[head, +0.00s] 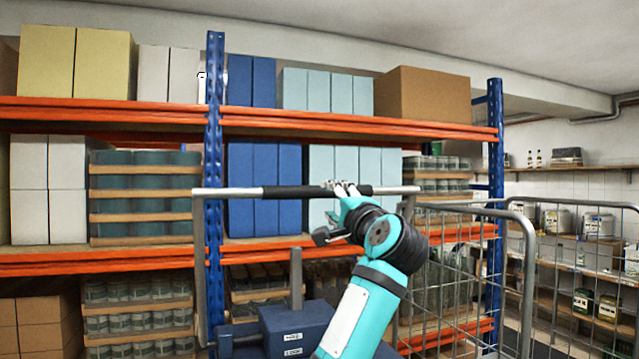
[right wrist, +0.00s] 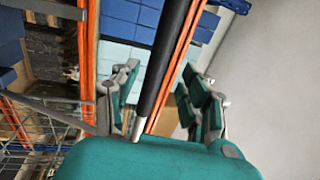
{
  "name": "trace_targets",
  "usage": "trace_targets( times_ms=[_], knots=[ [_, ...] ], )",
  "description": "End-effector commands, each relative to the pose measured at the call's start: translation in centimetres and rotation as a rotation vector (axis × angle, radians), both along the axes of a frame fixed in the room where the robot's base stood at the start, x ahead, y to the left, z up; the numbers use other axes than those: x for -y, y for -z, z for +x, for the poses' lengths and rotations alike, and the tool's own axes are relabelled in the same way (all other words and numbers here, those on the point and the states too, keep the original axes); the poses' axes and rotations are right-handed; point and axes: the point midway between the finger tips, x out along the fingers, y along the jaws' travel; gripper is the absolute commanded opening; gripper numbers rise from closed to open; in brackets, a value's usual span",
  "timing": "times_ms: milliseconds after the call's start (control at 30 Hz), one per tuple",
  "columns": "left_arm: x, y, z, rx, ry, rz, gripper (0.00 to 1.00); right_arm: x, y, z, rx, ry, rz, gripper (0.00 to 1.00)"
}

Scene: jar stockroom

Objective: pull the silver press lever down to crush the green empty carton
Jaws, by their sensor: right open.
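The silver press lever (head: 228,191) is a U-shaped frame with a level crossbar and a black grip sleeve (head: 290,191). It stands raised above the blue press body (head: 300,328). My right gripper (head: 345,187) is at the right part of the crossbar, with its fingers open. In the right wrist view the black sleeve (right wrist: 172,60) runs between the two spread fingers of my right gripper (right wrist: 163,98), with room on both sides. I cannot tell whether they touch it. The green empty carton is not in view. My left gripper is not in view.
Blue-and-orange shelving (head: 110,253) with boxes and jars stands behind the lever. A grey wire cage trolley (head: 530,270) is close on the right. More shelves with containers (head: 597,222) line the right wall. The space above the crossbar is free up to the shelving.

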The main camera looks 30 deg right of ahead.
Motion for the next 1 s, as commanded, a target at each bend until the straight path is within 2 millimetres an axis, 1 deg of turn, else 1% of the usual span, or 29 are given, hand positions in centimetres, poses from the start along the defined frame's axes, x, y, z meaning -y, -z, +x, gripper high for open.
trace_targets(
  times_ms=[33,200,300,400,567,833,867,1000],
  knots=[
    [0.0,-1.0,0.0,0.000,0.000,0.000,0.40,0.3,-0.6,1.2,-0.005,-0.002,0.001,0.46],
    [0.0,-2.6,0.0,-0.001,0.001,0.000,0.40,1.1,-1.3,4.5,-0.003,-0.002,-0.001,0.46],
    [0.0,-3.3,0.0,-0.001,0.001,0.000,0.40,1.4,-1.5,6.0,-0.004,-0.001,0.000,0.46],
    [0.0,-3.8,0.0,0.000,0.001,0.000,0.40,1.7,-1.7,7.2,-0.002,0.000,-0.001,0.46],
    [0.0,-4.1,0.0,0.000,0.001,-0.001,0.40,1.9,-1.7,8.1,0.000,-0.001,-0.001,0.46],
    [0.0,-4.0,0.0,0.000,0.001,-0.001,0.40,2.0,-1.6,8.2,0.000,0.000,-0.001,0.46],
    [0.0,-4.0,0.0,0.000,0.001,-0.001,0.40,2.0,-1.6,8.2,0.000,0.000,-0.001,0.43],
    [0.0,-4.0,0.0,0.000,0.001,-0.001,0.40,2.0,-1.6,8.1,0.000,0.000,-0.001,0.25]
  ],
)
